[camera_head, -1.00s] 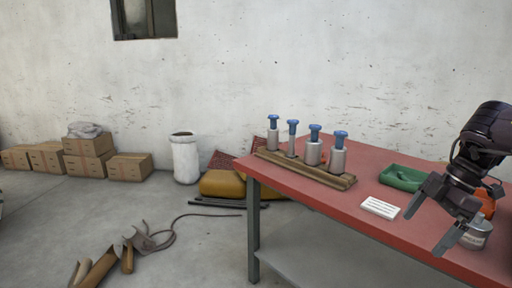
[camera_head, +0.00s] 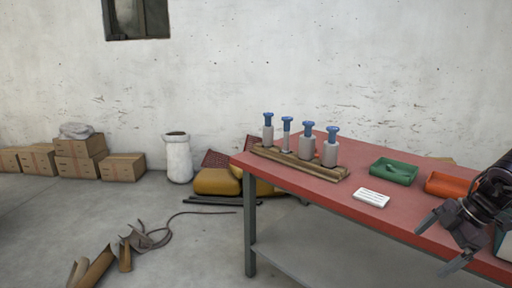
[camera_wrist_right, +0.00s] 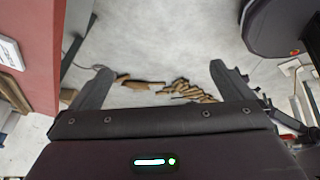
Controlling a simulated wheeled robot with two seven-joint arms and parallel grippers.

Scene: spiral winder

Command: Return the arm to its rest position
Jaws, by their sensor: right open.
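My right gripper (camera_head: 441,243) is at the lower right of the head view, beside the front edge of the red table (camera_head: 300,183). Its two fingers are spread apart with nothing between them. In the right wrist view the open fingers (camera_wrist_right: 160,85) point down over the grey floor, and the table's red side shows at the left. My left gripper is not in view.
On the table stand a wooden rack (camera_head: 297,165) with several blue-topped grey cylinders, a white card (camera_head: 371,197), a green tray (camera_head: 394,171) and an orange tray (camera_head: 450,185). Boxes (camera_head: 123,167), a white bin (camera_head: 178,160) and scraps (camera_head: 97,265) lie on the floor.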

